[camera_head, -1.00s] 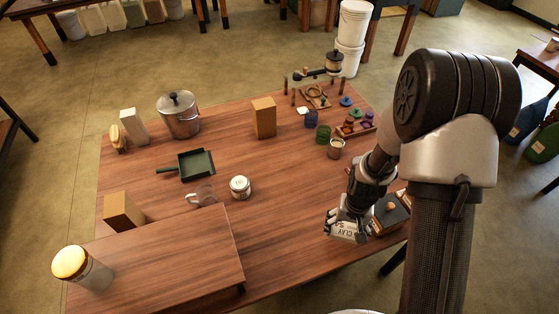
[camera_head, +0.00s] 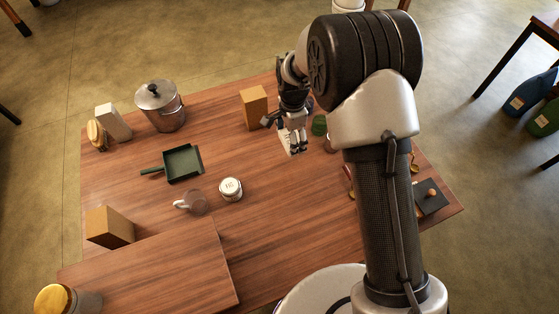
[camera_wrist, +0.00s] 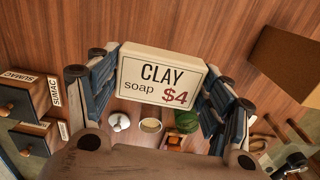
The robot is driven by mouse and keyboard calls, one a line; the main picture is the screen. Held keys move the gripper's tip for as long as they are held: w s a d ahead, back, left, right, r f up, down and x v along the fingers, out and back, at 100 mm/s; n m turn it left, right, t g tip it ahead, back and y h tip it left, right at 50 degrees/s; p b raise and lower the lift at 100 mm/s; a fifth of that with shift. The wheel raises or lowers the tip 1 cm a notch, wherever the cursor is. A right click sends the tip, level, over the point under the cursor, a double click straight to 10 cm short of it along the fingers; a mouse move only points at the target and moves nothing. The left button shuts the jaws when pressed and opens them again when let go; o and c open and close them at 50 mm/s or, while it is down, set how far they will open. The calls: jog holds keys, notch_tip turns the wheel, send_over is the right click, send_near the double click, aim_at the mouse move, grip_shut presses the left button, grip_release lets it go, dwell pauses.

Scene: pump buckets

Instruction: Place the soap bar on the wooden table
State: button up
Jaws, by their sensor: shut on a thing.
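The soap bar (camera_wrist: 160,76) is a cream block with "CLAY soap $4" printed on its face. My gripper (camera_wrist: 163,68) is shut on it, with one finger pressed to each end. In the head view the soap (camera_head: 285,143) shows as a small pale piece, partly hidden by my gripper (camera_head: 293,142). The wooden table (camera_head: 265,215) is the large reddish-brown top beneath it. The soap is over the table's middle-back part. I cannot tell exactly how high it is above the surface.
A tan box (camera_head: 254,107) stands left of my gripper, and a green cup (camera_head: 319,125) close on its right. Bare wood lies in front of my gripper.

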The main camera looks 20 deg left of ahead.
aim_at(289, 168)
notch_tip(289, 168, down, 15)
jog(key=shift+w+f+b, duration=0.1)
jog(key=shift+f+b, duration=0.1)
jog(key=shift+b, duration=1.05)
jog(key=shift+f, duration=0.2)
jog(key=o, duration=1.1)
jog(key=shift+o, duration=0.2)
jog(key=shift+r, duration=0.1)
